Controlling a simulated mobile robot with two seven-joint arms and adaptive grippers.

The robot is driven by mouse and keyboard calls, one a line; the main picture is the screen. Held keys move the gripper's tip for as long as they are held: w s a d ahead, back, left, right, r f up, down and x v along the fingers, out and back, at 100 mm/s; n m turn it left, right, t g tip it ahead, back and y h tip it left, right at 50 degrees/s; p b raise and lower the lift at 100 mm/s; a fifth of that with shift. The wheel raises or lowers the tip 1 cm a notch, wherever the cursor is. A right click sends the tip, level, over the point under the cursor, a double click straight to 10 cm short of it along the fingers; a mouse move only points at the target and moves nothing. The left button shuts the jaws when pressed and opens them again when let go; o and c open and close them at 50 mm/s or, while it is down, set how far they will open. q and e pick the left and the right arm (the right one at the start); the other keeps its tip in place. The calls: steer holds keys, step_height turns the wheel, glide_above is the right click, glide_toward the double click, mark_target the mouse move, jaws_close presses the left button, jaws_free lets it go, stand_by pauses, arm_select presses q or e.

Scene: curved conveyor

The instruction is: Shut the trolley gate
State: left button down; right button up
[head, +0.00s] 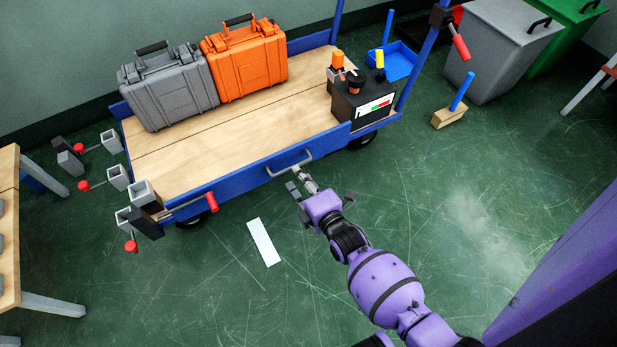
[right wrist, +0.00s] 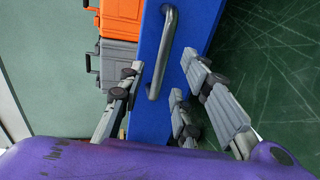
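The trolley (head: 205,150) has a wooden deck with a blue panel (head: 245,181) along its near side, which looks like the gate. A grey bar handle (head: 290,166) is fixed on this panel. My right gripper (head: 314,188) is just in front of the handle, with its fingers spread. In the right wrist view, my right gripper (right wrist: 160,80) is open, with the blue panel (right wrist: 190,30) and handle (right wrist: 164,50) between its fingers. I see no clear contact with the handle. My left gripper is not in view.
Red-tipped latches (head: 210,201) are at the left end. A white strip (head: 263,242) lies on the floor.

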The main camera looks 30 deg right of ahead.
steer(key=v, duration=0.6)
steer(key=shift+s, duration=0.1)
stand_by(0.3)
